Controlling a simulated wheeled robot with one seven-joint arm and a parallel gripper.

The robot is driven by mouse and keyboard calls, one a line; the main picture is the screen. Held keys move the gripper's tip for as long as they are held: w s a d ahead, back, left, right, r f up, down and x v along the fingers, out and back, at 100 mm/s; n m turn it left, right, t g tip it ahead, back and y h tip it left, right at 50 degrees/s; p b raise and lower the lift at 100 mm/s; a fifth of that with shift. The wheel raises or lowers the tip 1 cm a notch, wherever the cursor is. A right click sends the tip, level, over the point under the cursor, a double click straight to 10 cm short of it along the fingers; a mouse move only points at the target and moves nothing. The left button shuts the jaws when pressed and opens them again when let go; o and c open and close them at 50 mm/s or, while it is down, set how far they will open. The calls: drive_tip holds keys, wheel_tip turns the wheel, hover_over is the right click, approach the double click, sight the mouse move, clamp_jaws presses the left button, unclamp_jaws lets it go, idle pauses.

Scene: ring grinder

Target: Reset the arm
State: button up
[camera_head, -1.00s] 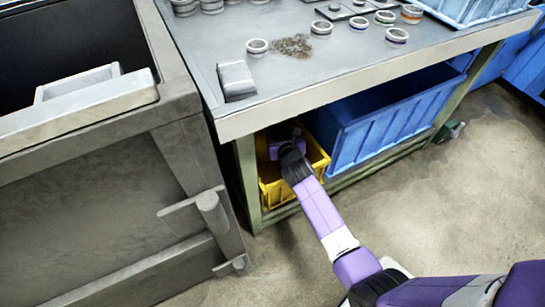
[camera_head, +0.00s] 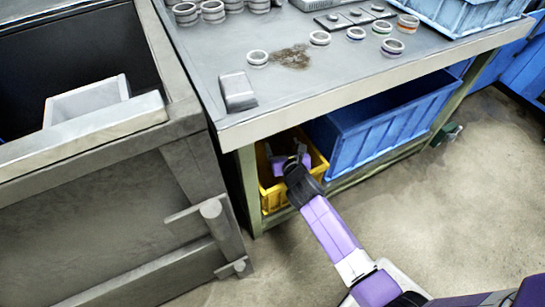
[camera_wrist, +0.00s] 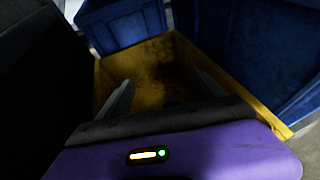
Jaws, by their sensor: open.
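My arm, purple and black, reaches under the table in the head view. My gripper (camera_head: 290,158) is at the yellow bin (camera_head: 275,199), over its opening. In the wrist view my gripper (camera_wrist: 168,85) shows two pale fingers spread wide apart with nothing between them. The yellow bin (camera_wrist: 150,60) lies beneath and ahead of the fingers there, with a dark patch on its floor. I cannot tell what that patch is.
The table (camera_head: 300,105) hangs just above the arm. A large blue bin (camera_head: 385,125) stands right of the yellow one. A grey machine (camera_head: 110,220) stands at left. Several rings (camera_head: 258,58) and a grey block (camera_head: 238,90) lie on the tabletop.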

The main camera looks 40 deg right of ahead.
drive_tip(key=shift+v, duration=1)
